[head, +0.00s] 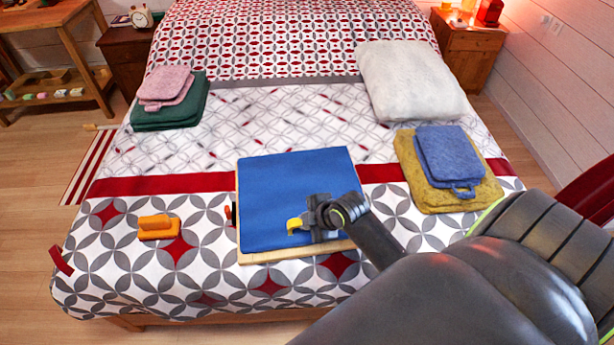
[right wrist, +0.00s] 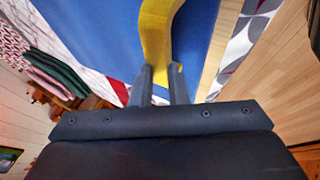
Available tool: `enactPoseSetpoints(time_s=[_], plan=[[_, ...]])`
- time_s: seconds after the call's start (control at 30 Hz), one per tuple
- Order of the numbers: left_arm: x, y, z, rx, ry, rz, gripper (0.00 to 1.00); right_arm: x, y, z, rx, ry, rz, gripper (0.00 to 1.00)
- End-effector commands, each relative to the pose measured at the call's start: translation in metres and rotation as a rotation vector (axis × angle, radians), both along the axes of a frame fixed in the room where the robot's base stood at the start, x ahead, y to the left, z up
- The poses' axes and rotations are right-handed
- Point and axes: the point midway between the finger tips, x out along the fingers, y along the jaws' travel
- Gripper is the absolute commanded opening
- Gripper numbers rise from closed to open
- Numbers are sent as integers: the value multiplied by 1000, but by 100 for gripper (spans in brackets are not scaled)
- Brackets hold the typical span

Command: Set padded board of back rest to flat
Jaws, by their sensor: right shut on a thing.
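The back rest lies on the bed, a blue padded board (head: 290,190) over a pale wooden base (head: 265,257). The wood shows along its front and left edges. I cannot tell how far the board is tilted. A yellow strap (head: 294,225) is at the board's front part; in the right wrist view the strap (right wrist: 155,40) curves up from between my fingers. My right gripper (head: 310,228) is shut on the strap, over the blue pad, and hides part of the front right edge. The pad also fills the middle of the right wrist view (right wrist: 105,35). My left gripper is not in view.
An orange block-like object (head: 158,228) lies left of the back rest. A small red and black part (head: 232,214) shows at its left edge. Folded yellow (head: 430,195) and blue cloths (head: 450,155) lie to the right. A white pillow (head: 410,80) and green cloth (head: 170,113) lie farther back.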

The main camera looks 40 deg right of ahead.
Motion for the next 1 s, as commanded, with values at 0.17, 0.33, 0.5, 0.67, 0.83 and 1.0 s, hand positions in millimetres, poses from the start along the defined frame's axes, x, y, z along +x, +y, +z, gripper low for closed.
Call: enactPoseSetpoints(time_s=[0.17,0.33,0.5,0.67,0.83,1.0], plan=[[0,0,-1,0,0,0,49,-8,2,-11,14,34,-2,0],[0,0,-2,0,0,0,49,-8,3,-11,16,35,-3,21],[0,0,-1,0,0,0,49,-8,2,-10,13,32,-4,36],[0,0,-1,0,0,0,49,-6,1,-8,10,25,-3,36],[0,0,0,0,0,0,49,-7,0,-3,7,21,-2,36],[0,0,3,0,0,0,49,-18,-4,14,5,19,-2,36]])
